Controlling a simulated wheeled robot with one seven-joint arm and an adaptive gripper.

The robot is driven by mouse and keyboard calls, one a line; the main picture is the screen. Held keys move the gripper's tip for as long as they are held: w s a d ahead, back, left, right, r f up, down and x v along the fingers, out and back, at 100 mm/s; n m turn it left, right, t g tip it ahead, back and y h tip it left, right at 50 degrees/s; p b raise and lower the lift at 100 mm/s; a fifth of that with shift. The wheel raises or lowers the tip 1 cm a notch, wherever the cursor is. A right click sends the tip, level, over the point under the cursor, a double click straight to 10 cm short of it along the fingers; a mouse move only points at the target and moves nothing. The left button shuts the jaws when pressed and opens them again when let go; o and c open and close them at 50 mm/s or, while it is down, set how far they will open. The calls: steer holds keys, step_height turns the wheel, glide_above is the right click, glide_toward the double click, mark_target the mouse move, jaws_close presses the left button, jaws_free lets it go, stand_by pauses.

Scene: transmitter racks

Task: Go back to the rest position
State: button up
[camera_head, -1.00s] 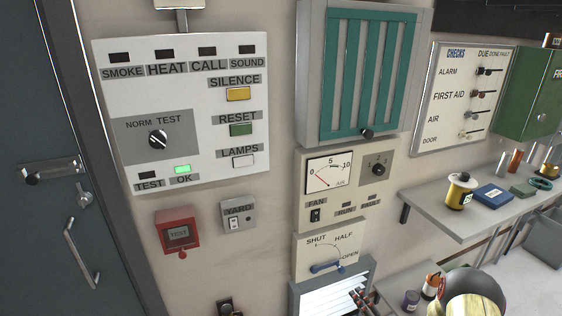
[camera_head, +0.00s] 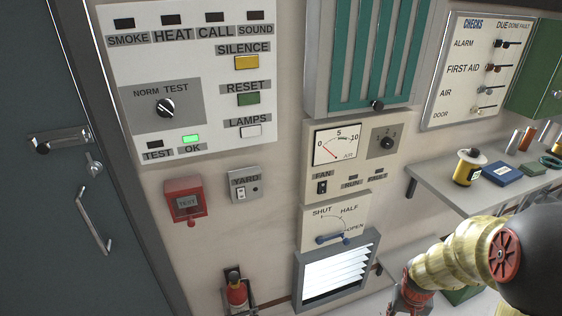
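My arm (camera_head: 462,248) shows at the lower right, with yellow ribbed links, a dark rounded joint and a red hub. A red part (camera_head: 408,292) at its lower left end is cut off by the bottom edge. No gripper fingers can be made out, so my gripper is not seen. The arm stands in front of the right part of the wall and hides some of the low shelf.
An alarm panel (camera_head: 222,75) with a lit green OK lamp hangs at the left. A red call box (camera_head: 185,199), a fan panel (camera_head: 347,190) and a louvred vent (camera_head: 338,275) are on the wall. A shelf (camera_head: 440,185) with a yellow spool (camera_head: 468,167) juts out at right.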

steer(key=s+a+r+n+t, duration=0.1)
steer(key=s+a+r, duration=0.2)
steer(key=r, duration=0.6)
steer(key=s+a+r+n+t+y, duration=0.1)
steer(key=s+a+r, duration=0.3)
steer(key=a+r, duration=0.4)
steer(key=s+a+r+n+t, duration=0.1)
steer(key=s+a+r, duration=0.3)
steer(key=r, duration=0.8)
steer(key=shift+a+n+t+y, duration=0.35)
steer(key=shift+a+t, duration=0.45)
steer(key=shift+a, duration=0.45)
